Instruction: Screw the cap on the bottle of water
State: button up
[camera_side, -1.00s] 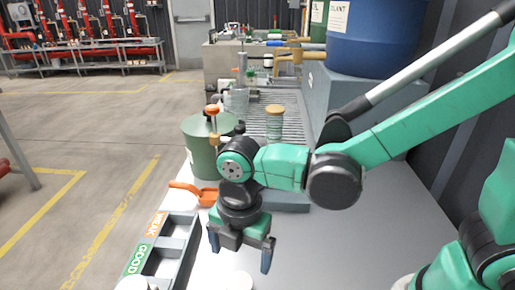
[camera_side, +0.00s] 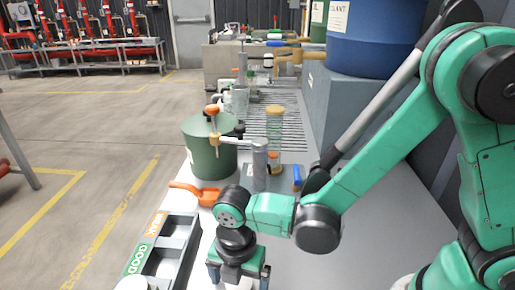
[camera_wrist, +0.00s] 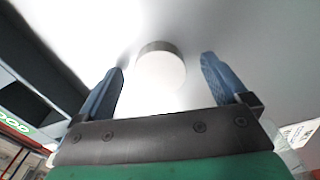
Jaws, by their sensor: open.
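My gripper (camera_side: 239,279) is open and low over the grey table, near the bottom edge of the side view. In the wrist view a white round cap-like disc (camera_wrist: 161,70) lies on the table between and just beyond the two blue fingers, touching neither. My gripper mostly hides this disc in the side view. A clear bottle-like vessel (camera_side: 240,100) stands farther back, behind the green can. I cannot tell for sure whether it is the bottle of water.
Behind are an orange-handled tool (camera_side: 190,190), a green can (camera_side: 205,155), a grey post clamp (camera_side: 259,165) and a clear jar with a tan lid (camera_side: 275,125). The table right of my gripper is clear.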

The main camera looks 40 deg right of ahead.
jog(key=c, duration=1.3)
jog(key=shift+o, duration=0.2)
jog(key=shift+r, duration=2.55)
jog(key=w+d+r, duration=0.2)
jog(key=w, duration=0.1)
jog(key=w+d+r, duration=0.3)
jog(key=w, duration=0.1)
jog(key=w+d+r, duration=0.3)
jog(key=w, duration=0.1)
jog(key=shift+w+d, duration=0.1)
jog(key=shift+d, duration=0.05)
jog(key=shift+w+d, duration=0.1)
jog(key=shift+f, duration=1.8)
